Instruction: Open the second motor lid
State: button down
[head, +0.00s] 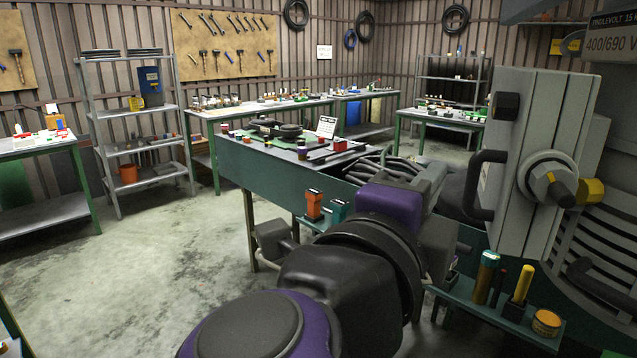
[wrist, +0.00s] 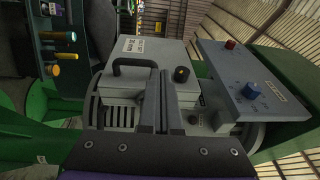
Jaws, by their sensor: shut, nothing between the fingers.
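In the head view the grey motor lid (head: 530,140) fills the right side, with a black handle (head: 487,185) and a round knob (head: 555,188). In the wrist view the lid (wrist: 150,50) lies beyond my fingers, with its black handle (wrist: 133,66) at the left and a dark knob (wrist: 181,75) at the right. I cannot tell if it is latched. My gripper (wrist: 157,78) is shut and empty, its fingers between handle and knob in the picture. Contact with the lid cannot be told. In the head view my arm and the motor hide the fingertips.
A grey control box (wrist: 248,82) with red and blue knobs stands right of the motor in the wrist view. A low green shelf (head: 480,308) with coloured cylinders lies below the lid in the head view. A cluttered workbench (head: 340,182) stands behind. The floor at left is clear.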

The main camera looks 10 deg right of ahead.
notch_tip(320, 180, down, 2)
jog(key=s+d+m+g+h, duration=0.1)
jog(key=s+d+m+g, duration=0.1)
send_near(507, 145)
jog(key=w+d+f, duration=0.3)
jog(key=w+f, duration=0.1)
jog(key=shift+r, duration=0.2)
jog(key=shift+a+b, duration=0.1)
jog(key=shift+b, duration=0.2)
